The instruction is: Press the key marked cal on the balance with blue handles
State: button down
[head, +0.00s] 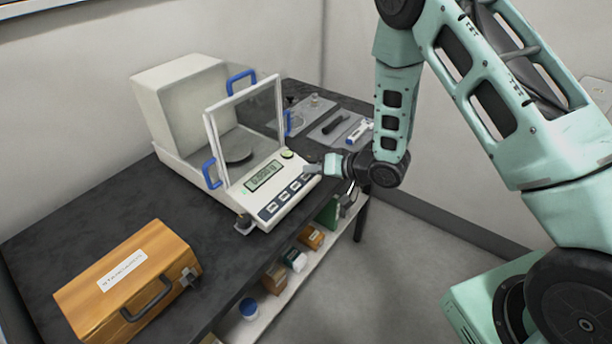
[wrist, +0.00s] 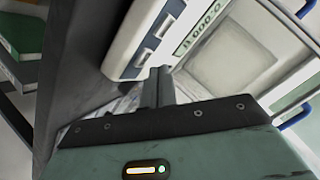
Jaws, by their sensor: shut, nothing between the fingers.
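The white balance with blue handles (head: 245,190) stands on the dark table, with its glass front frame and blue handles showing. Its sloped front panel has a lit display (head: 263,176) and a row of dark keys (head: 285,198); the key labels are too small to read, so I cannot tell which is cal. My gripper (head: 312,168) is shut and empty, at the right end of the panel. In the wrist view my gripper's fingers (wrist: 158,80) are together just off the panel's edge, near the key row (wrist: 152,42). I cannot tell whether they touch the balance.
A wooden case marked standards (head: 125,280) sits at the table's left front. Trays with small tools (head: 340,128) lie behind my gripper. A lower shelf (head: 285,300) holds several small boxes and a jar. Floor is clear to the right of the table.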

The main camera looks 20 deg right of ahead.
jog(key=shift+f, duration=0.1)
jog(key=shift+w+f, duration=0.1)
jog(key=shift+f, duration=0.2)
jog(key=shift+a+f+b, duration=0.15)
jog(key=shift+f+b, duration=0.2)
jog(key=shift+b, duration=0.2)
dwell(0.4)
jog(key=shift+r, duration=0.1)
jog(key=shift+r+p, duration=0.6)
jog(key=shift+r, duration=0.1)
jog(key=shift+s+d+r+p, duration=0.25)
jog(key=shift+r+p, duration=0.35)
jog(key=shift+r, duration=0.2)
jog(key=shift+s+d+r+p, duration=0.1)
jog(key=shift+s+r+p, duration=0.1)
jog(key=shift+r+p, duration=0.5)
jog(key=shift+s+d+r+p, duration=0.25)
jog(key=shift+r+p, duration=0.25)
jog(key=shift+r, duration=0.4)
